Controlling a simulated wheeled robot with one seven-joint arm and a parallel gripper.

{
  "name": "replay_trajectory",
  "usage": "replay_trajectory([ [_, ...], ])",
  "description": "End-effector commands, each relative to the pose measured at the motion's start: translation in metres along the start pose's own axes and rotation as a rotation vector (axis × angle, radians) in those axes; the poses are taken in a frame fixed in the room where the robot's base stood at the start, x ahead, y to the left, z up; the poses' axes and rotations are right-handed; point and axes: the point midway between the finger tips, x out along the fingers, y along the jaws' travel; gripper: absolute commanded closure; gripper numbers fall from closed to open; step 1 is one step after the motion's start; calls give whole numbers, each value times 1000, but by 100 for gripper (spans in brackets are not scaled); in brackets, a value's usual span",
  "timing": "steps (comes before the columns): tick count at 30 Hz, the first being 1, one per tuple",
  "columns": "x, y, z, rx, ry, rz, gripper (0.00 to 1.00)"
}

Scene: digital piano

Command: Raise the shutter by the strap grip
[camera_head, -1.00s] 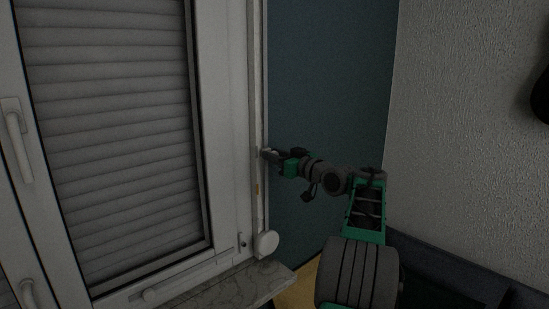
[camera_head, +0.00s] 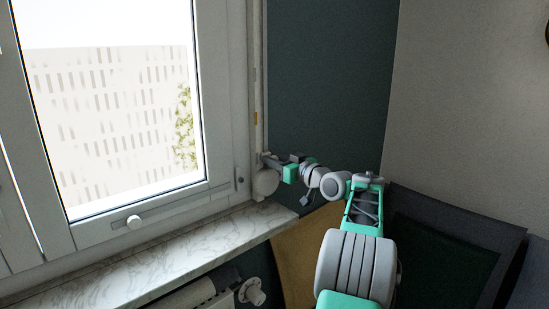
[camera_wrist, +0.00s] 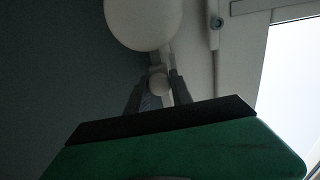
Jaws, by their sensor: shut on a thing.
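The window pane (camera_head: 115,110) is clear of slats in the head view, and no shutter shows across it. My gripper (camera_head: 268,160) is at the strap, just above the winder. In the wrist view my gripper (camera_wrist: 158,90) is shut on a small pale rounded strap grip (camera_wrist: 160,82), with the winder (camera_wrist: 145,18) close beyond it. The dark image hides the exact finger contact.
A marble sill (camera_head: 150,250) runs below the window, with a radiator valve (camera_head: 252,292) under it. A dark padded seat (camera_head: 450,245) stands at the right, and a teal wall (camera_head: 325,90) is behind my arm.

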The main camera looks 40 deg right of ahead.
Motion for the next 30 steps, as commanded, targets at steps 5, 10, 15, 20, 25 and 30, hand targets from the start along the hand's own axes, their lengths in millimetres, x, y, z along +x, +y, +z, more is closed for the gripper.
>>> replay_trajectory([
  [5,0,0,14,8,-8,-2,100],
  [10,0,0,15,10,-10,-2,100],
  [15,0,0,16,12,-11,-2,71],
  [20,0,0,13,7,-6,-1,58],
  [25,0,0,10,3,-3,-1,53],
  [30,-3,1,9,1,-1,1,53],
])
